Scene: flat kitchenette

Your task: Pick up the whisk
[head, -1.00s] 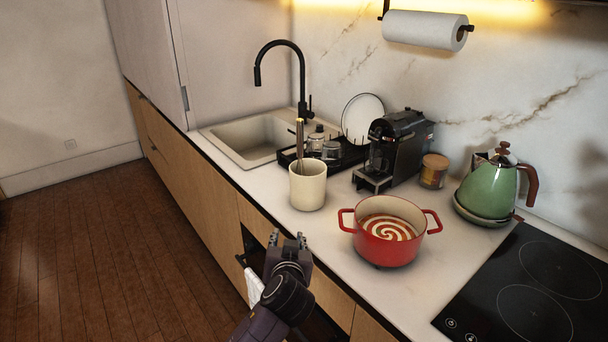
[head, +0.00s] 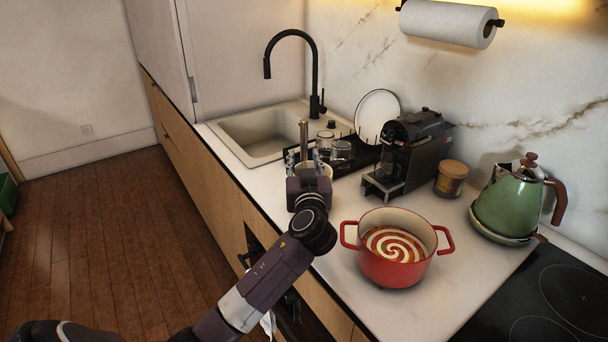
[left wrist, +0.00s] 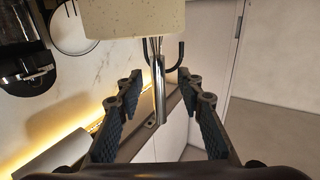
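The whisk (head: 303,134) stands in a cream crock (head: 328,170) on the counter, its metal handle sticking up out of the top. My left gripper (head: 304,160) is in front of the crock and hides most of it. In the left wrist view, which looks turned over, the crock (left wrist: 135,18) is at the top and the whisk's handle (left wrist: 158,85) points down. The left gripper (left wrist: 159,90) is open there, with a finger on each side of the handle and visible gaps. My right gripper is not in view.
A red pot (head: 393,268) stands on the counter to the right of my left arm. A drying rack (head: 290,168) with glasses, a coffee machine (head: 425,155), a lidded jar (head: 450,178) and a green kettle (head: 508,208) stand behind. The sink (head: 255,148) and black faucet (head: 316,75) are beyond the crock.

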